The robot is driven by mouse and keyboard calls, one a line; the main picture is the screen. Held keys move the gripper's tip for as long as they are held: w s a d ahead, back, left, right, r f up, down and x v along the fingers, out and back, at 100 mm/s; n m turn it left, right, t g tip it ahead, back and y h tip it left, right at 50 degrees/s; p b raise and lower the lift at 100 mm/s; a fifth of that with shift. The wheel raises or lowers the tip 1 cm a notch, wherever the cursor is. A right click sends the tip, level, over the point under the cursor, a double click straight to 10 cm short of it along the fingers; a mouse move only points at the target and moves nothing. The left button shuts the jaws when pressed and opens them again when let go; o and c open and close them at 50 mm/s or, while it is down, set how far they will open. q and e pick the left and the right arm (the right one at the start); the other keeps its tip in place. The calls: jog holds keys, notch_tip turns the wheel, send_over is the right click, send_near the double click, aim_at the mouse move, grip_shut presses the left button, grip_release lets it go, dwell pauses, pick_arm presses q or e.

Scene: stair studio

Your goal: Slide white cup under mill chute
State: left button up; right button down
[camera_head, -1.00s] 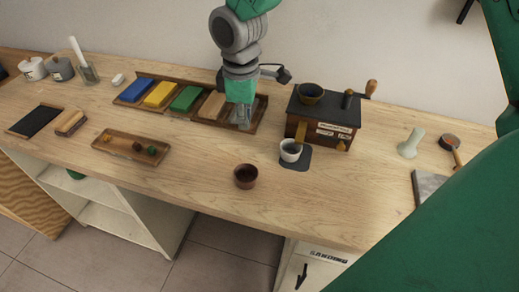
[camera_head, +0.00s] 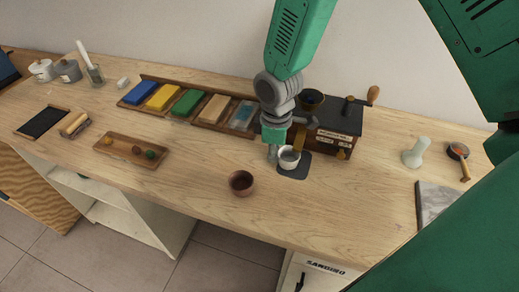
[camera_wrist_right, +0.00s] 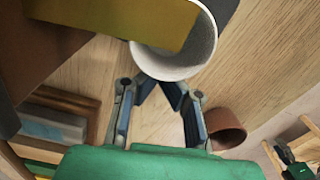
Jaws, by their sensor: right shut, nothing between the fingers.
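The white cup (camera_head: 289,159) stands upright on a dark mat (camera_head: 294,172) in front of the mill (camera_head: 338,128). In the right wrist view the cup (camera_wrist_right: 187,64) is just beyond my fingertips, with the yellowish mill chute (camera_wrist_right: 115,18) partly over its mouth. My right gripper (camera_head: 273,152) is lowered at the cup's left side. Its fingers (camera_wrist_right: 160,86) are shut and empty; I cannot tell whether they touch the cup. A green and dark shape (camera_wrist_right: 297,165) at the lower right of the wrist view may be my left gripper; its fingers are unclear.
A brown bowl (camera_head: 242,183) stands in front and to the left of the cup. A long tray of coloured blocks (camera_head: 187,101) runs along the back. A small tray (camera_head: 129,151) lies left, a pale pestle-like object (camera_head: 416,152) right.

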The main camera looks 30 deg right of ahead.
jog(key=shift+d+f, duration=0.15)
jog(key=shift+d, duration=0.15)
jog(key=shift+a, duration=0.4)
jog(key=shift+s+d+r+p, duration=0.3)
jog(key=shift+s+p, duration=0.1)
jog(key=shift+p, duration=0.2)
jog(key=shift+s+d, duration=0.15)
jog(key=shift+d+f, duration=0.15)
jog(key=shift+d, duration=0.35)
notch_tip(320, 180, up, 12)
jog(key=shift+f, duration=0.15)
